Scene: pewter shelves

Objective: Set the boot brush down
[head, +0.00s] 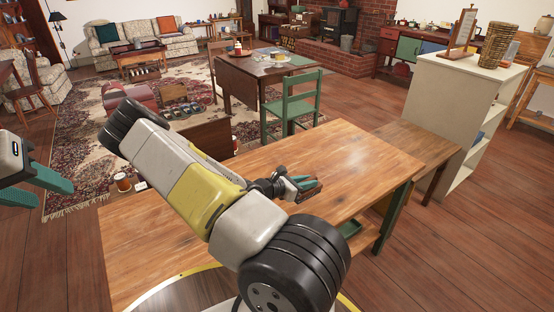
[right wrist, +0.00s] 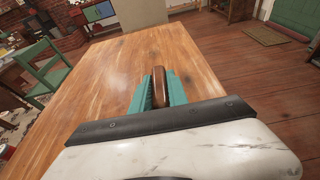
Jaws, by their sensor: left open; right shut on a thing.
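The boot brush shows in the right wrist view as a rounded brown wooden body (right wrist: 159,82) upright between two teal fingers. My right gripper (right wrist: 160,90) is shut on it. In the head view my right gripper (head: 303,184) is over the middle of the wooden table (head: 380,165), with a small brown part of the brush at its fingers. I cannot tell whether the brush touches the tabletop; its lower side is hidden. My left gripper (head: 38,185) is open and empty at the left edge of the head view, off the table.
Bare tabletop lies around my right gripper. A small jar (head: 123,182) stands at the table's left end. A lower brown surface (head: 425,150) and a cream shelf unit (head: 455,105) stand to the right. A green chair (head: 292,105) stands beyond the far edge.

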